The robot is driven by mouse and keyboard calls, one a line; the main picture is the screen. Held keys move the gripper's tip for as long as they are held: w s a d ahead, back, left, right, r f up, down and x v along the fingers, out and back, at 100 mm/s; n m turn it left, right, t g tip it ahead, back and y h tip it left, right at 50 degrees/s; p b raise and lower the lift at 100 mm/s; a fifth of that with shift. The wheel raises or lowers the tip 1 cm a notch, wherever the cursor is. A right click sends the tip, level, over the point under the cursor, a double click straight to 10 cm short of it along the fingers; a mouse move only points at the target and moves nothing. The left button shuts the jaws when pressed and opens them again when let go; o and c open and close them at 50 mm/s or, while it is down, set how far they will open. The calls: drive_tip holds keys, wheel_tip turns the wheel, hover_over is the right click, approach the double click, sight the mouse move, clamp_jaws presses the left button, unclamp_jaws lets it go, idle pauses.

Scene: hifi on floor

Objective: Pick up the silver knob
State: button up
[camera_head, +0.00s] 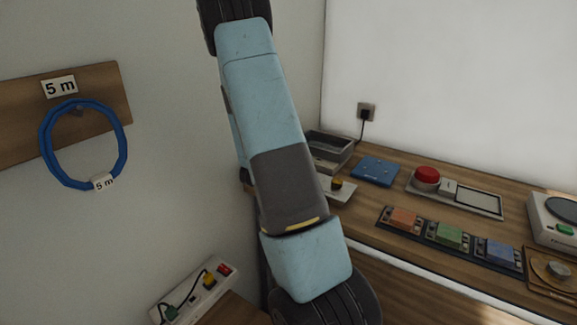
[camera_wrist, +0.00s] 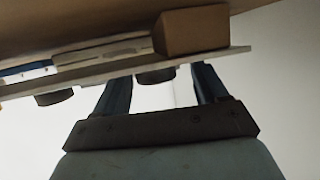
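A small round greyish knob (camera_head: 557,268) sits on a wood-toned plate at the right edge of the bench in the head view. It may be the silver knob; its finish is hard to tell. My gripper (camera_wrist: 160,85) shows in the wrist view with its two dark fingers spread apart. A dark round stub (camera_wrist: 155,76) under a pale board shows between the fingertips; I cannot tell whether they touch it. No silver knob is recognisable in the wrist view. The head view shows my blue arm but not my gripper's fingers.
The wooden bench (camera_head: 390,175) carries a grey tray (camera_head: 330,148), a blue plate (camera_head: 375,171), a red button (camera_head: 426,178), a row of coloured blocks (camera_head: 450,235) and a device (camera_head: 556,222). A power strip (camera_head: 192,292) lies lower left. A blue ring (camera_head: 46,150) hangs on the wall.

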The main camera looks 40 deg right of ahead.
drive_tip(key=shift+a, duration=0.1)
drive_tip(key=c, duration=1)
drive_tip(key=shift+w+r, duration=0.1)
